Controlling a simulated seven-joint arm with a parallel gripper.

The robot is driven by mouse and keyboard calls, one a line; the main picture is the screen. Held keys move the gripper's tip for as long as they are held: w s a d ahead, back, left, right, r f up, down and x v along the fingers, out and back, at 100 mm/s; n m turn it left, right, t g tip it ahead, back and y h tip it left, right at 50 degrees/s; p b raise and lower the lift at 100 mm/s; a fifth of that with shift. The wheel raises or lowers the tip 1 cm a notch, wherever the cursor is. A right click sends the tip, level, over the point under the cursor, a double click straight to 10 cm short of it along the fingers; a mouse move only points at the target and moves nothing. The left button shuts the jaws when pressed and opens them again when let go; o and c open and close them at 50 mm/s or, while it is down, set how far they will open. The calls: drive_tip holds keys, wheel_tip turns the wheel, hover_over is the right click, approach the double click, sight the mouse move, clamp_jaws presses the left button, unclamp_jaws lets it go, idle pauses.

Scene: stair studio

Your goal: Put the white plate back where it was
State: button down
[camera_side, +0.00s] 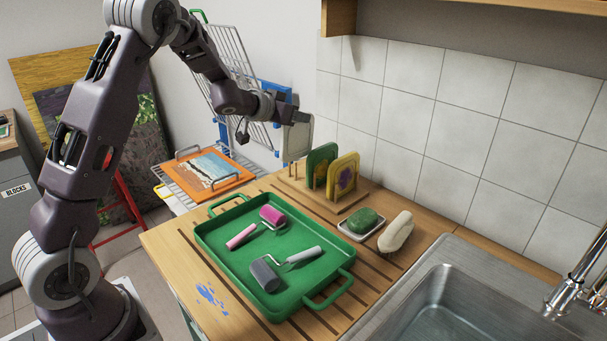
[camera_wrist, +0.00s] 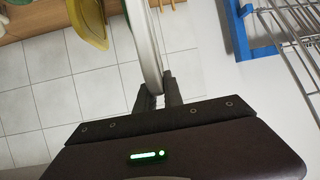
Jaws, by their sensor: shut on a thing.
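The white plate (camera_side: 299,141) is upright in the air, just left of and above the wooden rack (camera_side: 347,204). My gripper (camera_side: 301,117) is shut on its upper edge in the side view. In the wrist view the plate (camera_wrist: 147,48) shows edge-on between my fingers (camera_wrist: 158,97). The rack holds a green plate (camera_side: 318,163) and a yellow plate (camera_side: 345,175), both upright. Thin pegs (camera_side: 292,170) stand at the rack's left end, below the white plate. The plate hangs apart from the other plates.
A green tray (camera_side: 215,240) with two rollers lies on the wooden counter. A soap dish with a green sponge (camera_side: 361,221) and a white bottle-like item (camera_side: 396,231) sit right of it. The tiled wall (camera_side: 412,105) is close behind. A wire cart (camera_side: 240,90) stands at left.

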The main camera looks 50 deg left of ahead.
drive_tip(key=w+a+m+t+h, duration=0.1)
drive_tip(key=w+a+t+h, duration=0.1)
drive_tip(key=w+a, duration=0.4)
wheel_tip(320, 180, down, 10)
drive_tip(key=shift+w+d+f, duration=0.15)
drive_tip(key=shift+w+f, duration=0.05)
drive_tip(key=shift+w, duration=0.2)
drive_tip(key=c, duration=1.5)
unclamp_jaws()
